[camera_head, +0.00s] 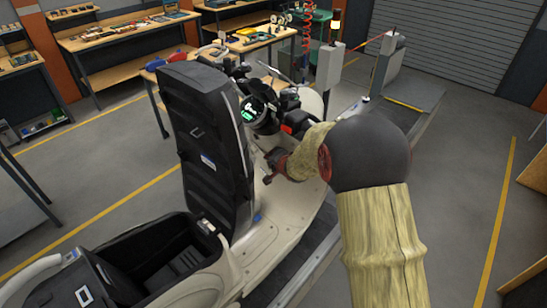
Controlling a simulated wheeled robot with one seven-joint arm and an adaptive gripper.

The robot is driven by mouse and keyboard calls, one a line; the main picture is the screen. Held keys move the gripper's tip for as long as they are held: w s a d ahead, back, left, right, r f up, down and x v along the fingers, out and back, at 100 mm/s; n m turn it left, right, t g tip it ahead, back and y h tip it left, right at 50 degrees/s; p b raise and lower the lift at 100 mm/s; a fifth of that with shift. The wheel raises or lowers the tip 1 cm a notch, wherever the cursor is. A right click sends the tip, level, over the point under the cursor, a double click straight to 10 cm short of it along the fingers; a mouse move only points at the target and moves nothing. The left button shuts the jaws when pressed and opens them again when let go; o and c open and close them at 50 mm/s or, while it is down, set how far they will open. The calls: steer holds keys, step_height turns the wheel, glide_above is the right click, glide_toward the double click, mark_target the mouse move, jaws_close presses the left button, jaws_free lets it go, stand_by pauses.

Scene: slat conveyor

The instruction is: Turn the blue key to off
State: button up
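A cream scooter (262,240) stands on the slat conveyor with its black seat (205,140) raised upright. Its handlebar area, with a lit green display (250,112), is behind the seat. I cannot make out the blue key for certain. A small blue spot (257,217) shows at the lower right edge of the seat; I cannot tell whether it is the key. My gripper (269,177) is small, dark and red, at the end of my sleeved arm, over the scooter's footwell and below the handlebars. Its fingers are too small to tell open from shut.
The open storage bin (150,285) is at the lower left. My arm covers part of the scooter's right side and the conveyor (300,285). A post with a signal lamp (328,65) stands behind. Workbenches (125,35) line the back; grey floor is free at right.

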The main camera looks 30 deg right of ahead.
steer(key=shift+r+g+p, duration=0.1)
steer(key=shift+g+p, duration=0.4)
steer(key=shift+p, duration=0.55)
steer(key=shift+s+n, duration=0.1)
steer(key=shift+n, duration=0.2)
steer(key=shift+r+p, duration=0.2)
steer(key=shift+p, duration=0.2)
steer(key=shift+g+p, duration=0.3)
steer(key=shift+w+a+r+g+p, duration=0.15)
steer(key=shift+w+g+p, duration=0.1)
steer(key=shift+g+p, duration=0.25)
steer(key=shift+w+n+g+h, duration=0.1)
steer(key=shift+n+g+h, duration=0.2)
steer(key=shift+n+g, duration=0.15)
steer(key=shift+g+b, duration=0.3)
steer(key=shift+g, duration=0.05)
steer(key=o, duration=1)
steer(key=shift+f, duration=0.2)
steer(key=shift+c, duration=0.2)
